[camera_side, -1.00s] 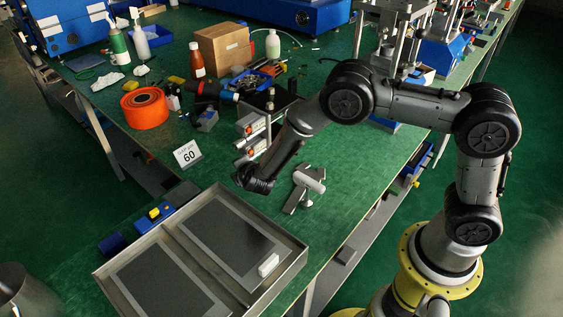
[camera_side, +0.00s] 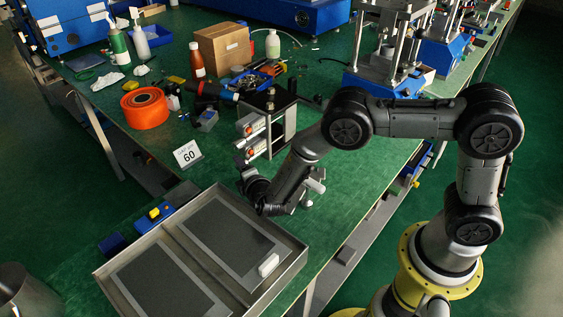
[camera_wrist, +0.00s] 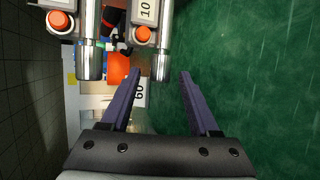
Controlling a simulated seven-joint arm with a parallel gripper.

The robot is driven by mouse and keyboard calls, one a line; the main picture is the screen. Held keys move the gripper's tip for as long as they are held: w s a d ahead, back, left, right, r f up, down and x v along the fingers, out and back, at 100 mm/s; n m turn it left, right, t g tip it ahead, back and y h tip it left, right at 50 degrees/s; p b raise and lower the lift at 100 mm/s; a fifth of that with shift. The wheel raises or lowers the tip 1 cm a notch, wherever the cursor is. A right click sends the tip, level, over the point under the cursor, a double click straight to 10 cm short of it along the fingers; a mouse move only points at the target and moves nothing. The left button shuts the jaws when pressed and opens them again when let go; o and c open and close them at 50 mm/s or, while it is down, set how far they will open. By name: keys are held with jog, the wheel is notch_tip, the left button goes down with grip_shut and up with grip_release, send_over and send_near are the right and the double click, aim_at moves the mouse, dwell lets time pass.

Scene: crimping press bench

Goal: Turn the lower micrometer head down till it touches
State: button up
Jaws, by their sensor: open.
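Two silver micrometer heads with orange buttons sit one above the other on a dark stand in the side view; the lower micrometer head (camera_side: 249,149) is just above my gripper. In the wrist view the lower head (camera_wrist: 161,66) appears on the right, with the upper head (camera_wrist: 90,58) to its left. My gripper (camera_wrist: 160,74) is open, its two dark fingers pointing at the lower head, whose silver end lies between the fingertips without visible contact. In the side view the fingers are hard to make out. What the heads measure against is unclear.
A grey metal tray (camera_side: 212,190) with dark panels lies in front. A white card marked 60 (camera_side: 187,154) stands left of the micrometer stand. A small grey fixture (camera_side: 316,183) lies right of my wrist, partly hidden. An orange roll (camera_side: 145,108) stands farther back.

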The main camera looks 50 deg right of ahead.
jog(key=shift+v, duration=3.05)
jog(key=shift+a, duration=0.1)
jog(key=shift+w, duration=0.1)
jog(key=x, duration=0.6)
jog(key=shift+w, duration=0.15)
jog(key=shift+r+g, duration=0.15)
jog(key=shift+g, duration=0.35)
jog(key=shift+r+n+g, duration=0.1)
jog(key=shift+n+g, duration=0.3)
jog(key=shift+g, duration=0.6)
